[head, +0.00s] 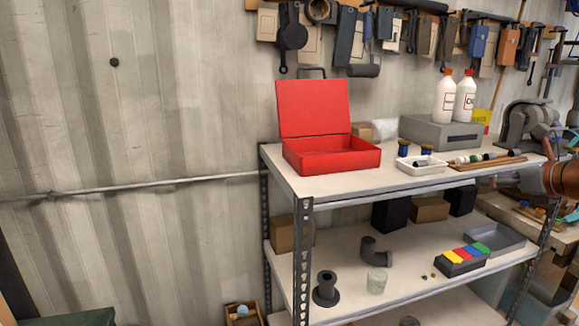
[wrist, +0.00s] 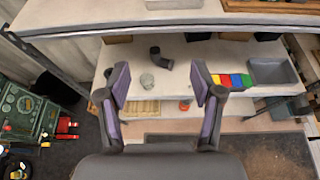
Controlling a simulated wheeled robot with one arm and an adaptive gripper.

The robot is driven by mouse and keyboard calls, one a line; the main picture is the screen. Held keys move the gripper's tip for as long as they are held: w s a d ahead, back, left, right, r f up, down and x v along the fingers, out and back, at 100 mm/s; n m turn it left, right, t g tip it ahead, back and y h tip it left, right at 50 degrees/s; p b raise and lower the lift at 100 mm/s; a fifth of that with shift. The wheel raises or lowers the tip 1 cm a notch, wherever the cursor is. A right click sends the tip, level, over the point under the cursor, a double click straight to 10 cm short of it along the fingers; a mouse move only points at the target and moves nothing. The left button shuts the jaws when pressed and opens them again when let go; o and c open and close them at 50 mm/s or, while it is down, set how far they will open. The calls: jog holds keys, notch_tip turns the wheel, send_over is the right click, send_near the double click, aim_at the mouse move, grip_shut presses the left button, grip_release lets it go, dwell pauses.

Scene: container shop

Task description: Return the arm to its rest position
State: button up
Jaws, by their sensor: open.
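My gripper (wrist: 160,93) shows in the wrist view with its two purple-padded fingers spread wide apart and nothing between them. It hangs in front of the shelf unit, and the lower shelf (wrist: 212,50) shows beyond the fingertips. The fingers touch nothing that I can see. In the head view the gripper does not show.
A shelf unit (head: 330,186) carries an open red box (head: 335,158), a white tray (head: 420,167) and two white bottles (head: 444,100). Its lower shelf holds a dark pipe elbow (head: 374,250) and a glass jar (head: 376,281).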

jog(key=s+a+f+n+g+y, duration=0.1)
jog(key=s+a+f+n+g, duration=0.3)
jog(key=a, duration=0.6)
jog(key=s+a+f+n+g+y, duration=0.1)
jog(key=a+f+n, duration=0.1)
jog(key=a+n, duration=0.6)
jog(key=s+a+f+n+g+y, duration=0.1)
jog(key=s+a+f+n+g, duration=0.2)
jog(key=a, duration=0.8)
jog(key=s+a+f+n+g+h, duration=0.25)
jog(key=s+a+f+n, duration=0.35)
jog(key=s+f+n, duration=0.4)
jog(key=s+d+f+n+g+h, duration=0.1)
jog(key=s+f+n+g, duration=0.1)
jog(key=s, duration=0.7)
jog(key=s+d+f+n+g+h, duration=0.1)
jog(key=s+f+n+g+h, duration=0.1)
jog(key=s+f+n, duration=0.3)
jog(key=s+n, duration=0.1)
jog(key=s, duration=0.3)
jog(key=shift+d, duration=0.4)
jog(key=shift+s+h, duration=0.1)
jog(key=shift+h, duration=0.15)
